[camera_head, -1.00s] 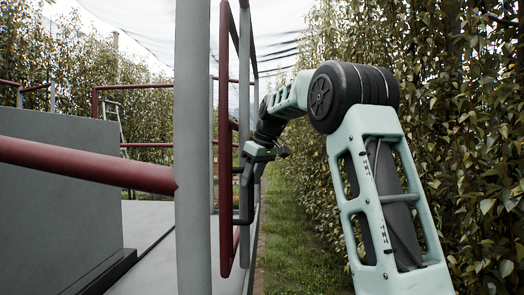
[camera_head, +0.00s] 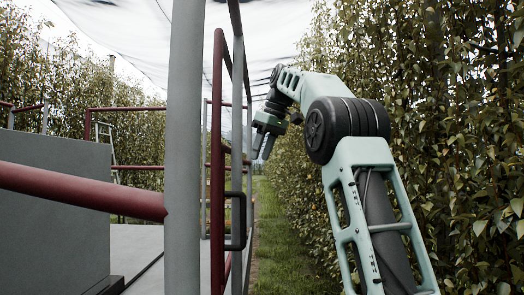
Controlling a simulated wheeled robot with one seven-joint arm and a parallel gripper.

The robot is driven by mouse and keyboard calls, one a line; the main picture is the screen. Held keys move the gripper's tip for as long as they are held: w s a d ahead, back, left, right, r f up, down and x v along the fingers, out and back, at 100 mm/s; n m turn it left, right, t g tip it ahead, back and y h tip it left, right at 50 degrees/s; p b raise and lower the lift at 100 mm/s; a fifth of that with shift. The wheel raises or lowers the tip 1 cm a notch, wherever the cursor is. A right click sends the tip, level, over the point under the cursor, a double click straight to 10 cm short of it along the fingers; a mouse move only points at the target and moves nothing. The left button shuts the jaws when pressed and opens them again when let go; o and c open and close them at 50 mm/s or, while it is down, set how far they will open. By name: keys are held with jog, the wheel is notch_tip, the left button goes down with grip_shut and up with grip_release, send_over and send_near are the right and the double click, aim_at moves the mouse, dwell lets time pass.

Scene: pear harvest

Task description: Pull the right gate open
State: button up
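The right gate (camera_head: 217,175) has a dark red and grey tube frame. It stands almost edge-on just right of the thick grey post in the head view, so how far it is open is hard to judge. Its dark, bracket-shaped handle (camera_head: 241,222) sticks out on the right side. My gripper (camera_head: 261,154) hangs pointing down above the handle and slightly to its right, at the upper part of the gate. It is apart from the handle. The fingers are small and partly overlap, so their opening is unclear.
A thick grey post (camera_head: 185,150) with a red rail (camera_head: 80,187) stands close in front on the left. A grey panel (camera_head: 50,210) and platform floor lie behind it. A grass lane (camera_head: 285,245) runs ahead, with a dense leafy tree row (camera_head: 455,130) at right.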

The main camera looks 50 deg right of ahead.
grip_shut()
jog(key=s+a+f+n+t+b, duration=0.1)
jog(key=s+a+f+n+b, duration=0.3)
jog(key=f, duration=0.6)
jog(key=a+f+n+t+b, duration=0.1)
jog(key=a+f+b, duration=0.45)
jog(key=f, duration=0.45)
jog(key=s+a+f+n+t+b, duration=0.1)
jog(key=s+a+f+n+b, duration=0.25)
jog(key=a+f, duration=0.45)
jog(key=w+d+f+b, duration=0.1)
jog(key=w+d+f, duration=0.3)
jog(key=w+f, duration=0.5)
jog(key=shift+w+f+m, duration=0.3)
jog(key=shift+w+m, duration=0.05)
jog(key=shift+w, duration=0.15)
